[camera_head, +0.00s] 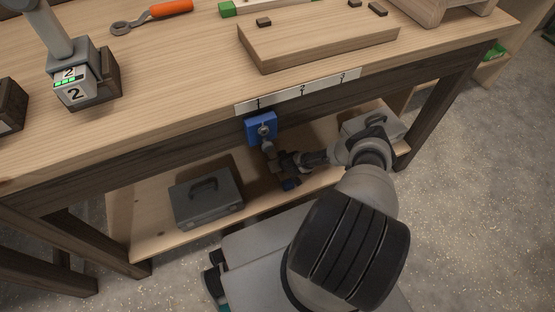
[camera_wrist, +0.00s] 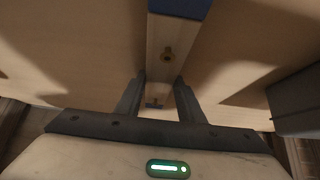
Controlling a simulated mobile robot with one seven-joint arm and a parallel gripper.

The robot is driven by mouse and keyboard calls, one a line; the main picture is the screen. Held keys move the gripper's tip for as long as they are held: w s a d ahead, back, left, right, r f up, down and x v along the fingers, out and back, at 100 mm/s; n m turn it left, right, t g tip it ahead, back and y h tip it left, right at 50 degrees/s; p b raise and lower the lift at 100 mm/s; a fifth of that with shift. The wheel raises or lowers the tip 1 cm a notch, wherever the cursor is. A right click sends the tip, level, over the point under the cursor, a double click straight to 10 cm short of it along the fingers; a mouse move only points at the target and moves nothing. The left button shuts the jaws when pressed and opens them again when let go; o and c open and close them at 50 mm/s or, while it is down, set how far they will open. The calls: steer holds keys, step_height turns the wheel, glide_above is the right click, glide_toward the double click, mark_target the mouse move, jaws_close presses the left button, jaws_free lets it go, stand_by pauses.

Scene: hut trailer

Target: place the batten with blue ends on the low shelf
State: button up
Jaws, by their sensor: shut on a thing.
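My gripper (camera_head: 284,163) is low in front of the workbench, between its front edge and the low shelf (camera_head: 155,232). In the wrist view the gripper (camera_wrist: 160,92) is shut on the batten with blue ends (camera_wrist: 172,45). The batten is pale with a round fastener on its face, and one dark blue end shows at the top edge.
A grey toolbox (camera_head: 205,200) stands on the shelf at left, and another grey case (camera_head: 372,123) at right. A blue square with a grey knob (camera_head: 262,128) is below label 1. On the bench top are a wooden board (camera_head: 318,40) and a green-ended batten (camera_head: 227,8).

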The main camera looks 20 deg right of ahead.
steer(key=o, duration=1.2)
steer(key=shift+f, duration=0.1)
steer(key=shift+o, duration=0.2)
steer(key=shift+s+r, duration=0.1)
steer(key=shift+r, duration=0.3)
steer(key=p+v, duration=0.5)
steer(key=v, duration=0.6)
steer(key=shift+s+r, duration=0.15)
steer(key=shift+s, duration=0.1)
